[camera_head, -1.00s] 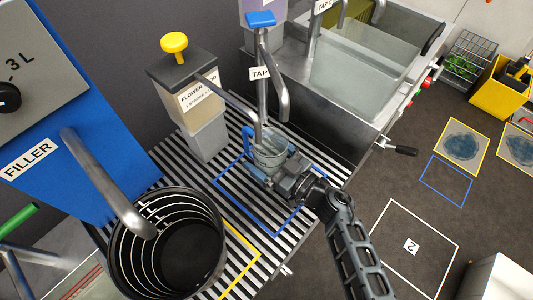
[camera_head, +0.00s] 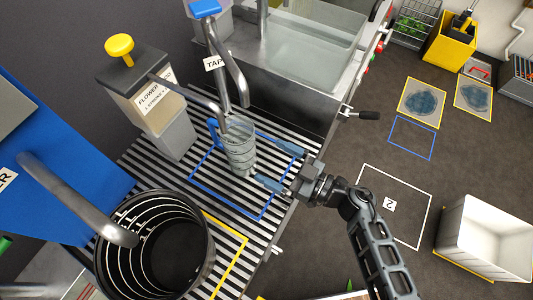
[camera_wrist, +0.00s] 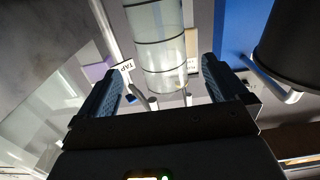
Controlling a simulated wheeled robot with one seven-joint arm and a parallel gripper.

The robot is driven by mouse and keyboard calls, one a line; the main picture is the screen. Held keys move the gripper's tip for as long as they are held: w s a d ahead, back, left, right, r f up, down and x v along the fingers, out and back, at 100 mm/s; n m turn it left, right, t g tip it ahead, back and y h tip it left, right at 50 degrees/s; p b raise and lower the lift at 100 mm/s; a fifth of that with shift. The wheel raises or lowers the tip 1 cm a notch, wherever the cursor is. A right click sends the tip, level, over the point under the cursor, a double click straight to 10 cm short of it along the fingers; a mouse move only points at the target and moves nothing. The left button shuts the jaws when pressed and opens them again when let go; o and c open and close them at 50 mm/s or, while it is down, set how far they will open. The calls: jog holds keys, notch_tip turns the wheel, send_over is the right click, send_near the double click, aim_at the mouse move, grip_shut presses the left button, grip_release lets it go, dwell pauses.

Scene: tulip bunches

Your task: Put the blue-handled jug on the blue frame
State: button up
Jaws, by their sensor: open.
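The clear ringed jug (camera_head: 241,158) with a blue handle (camera_head: 213,130) stands upright on the slatted rack, inside the blue outline (camera_head: 204,184) there, below the tap. My gripper (camera_head: 277,166) is open just right of the jug, its two blue-grey fingers pointing at it and nothing held. In the wrist view the jug (camera_wrist: 158,50) is ahead, between and beyond the open fingers (camera_wrist: 163,90). Another blue frame (camera_head: 397,145) lies empty on the dark floor at the right. The jug's contents are hard to tell.
A black bucket (camera_head: 112,262) stands on the rack at front left, near the yellow outline (camera_head: 238,262). The flower food dispenser (camera_head: 150,95) and tap spout (camera_head: 230,65) rise close to the jug. A sink (camera_head: 300,90) is behind. A white bin (camera_head: 485,235) stands on the floor at right.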

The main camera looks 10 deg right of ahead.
jog(key=shift+s+d, duration=0.2)
jog(key=shift+s, duration=0.05)
jog(key=s+d+r+m+t+h, duration=0.1)
jog(key=s+d+r+m+h, duration=0.2)
jog(key=s+r, duration=0.3)
jog(key=s+d+r+m+t+h, duration=0.1)
jog(key=s+d+r+m+h, duration=0.3)
jog(key=s, duration=1)
jog(key=s+d+r+m+t+h, duration=0.1)
jog(key=s+d+r+m+h, duration=0.2)
jog(key=s+d+r+h, duration=0.4)
jog(key=shift+s+r+t, duration=0.4)
jog(key=shift+s+r, duration=1.3)
jog(key=shift+d, duration=0.1)
